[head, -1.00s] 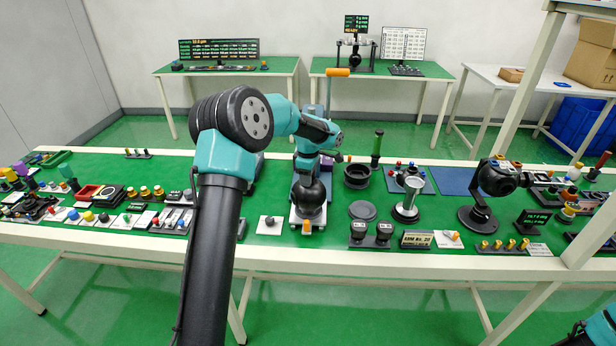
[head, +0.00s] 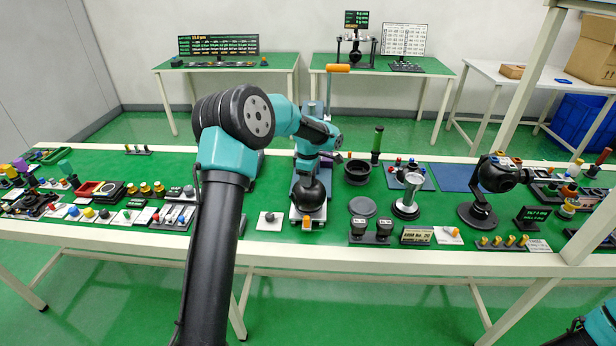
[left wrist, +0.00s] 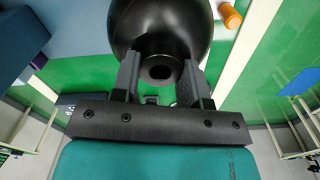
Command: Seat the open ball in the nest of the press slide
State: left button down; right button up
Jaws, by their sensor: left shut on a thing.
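My left gripper (left wrist: 162,85) is shut on a dark ball (left wrist: 165,28), which has a round opening facing the wrist camera. In the head view the black ball (head: 308,196) sits low under my left gripper (head: 308,172), at the front part of the press slide (head: 297,221). Whether the ball touches the nest cannot be told, since the ball hides it. The press (head: 336,85) has a tall column with an orange handle behind my arm. My right gripper is out of view; only a bit of my right arm shows at the lower right corner.
A small light plate with a grey knob (head: 270,222) lies left of the slide. A dark ring (head: 357,172), a dark disc (head: 362,207) and two dark cups (head: 370,230) stand to its right. A gimbal camera (head: 487,190) stands farther right.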

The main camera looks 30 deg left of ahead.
pick_arm(q)
jog(key=shift+f, duration=0.1)
jog(key=c, duration=0.5)
grip_release()
jog(key=shift+c, duration=0.2)
notch_tip(320, 180, up, 18)
jog(key=shift+f, duration=0.25)
dwell(0.5)
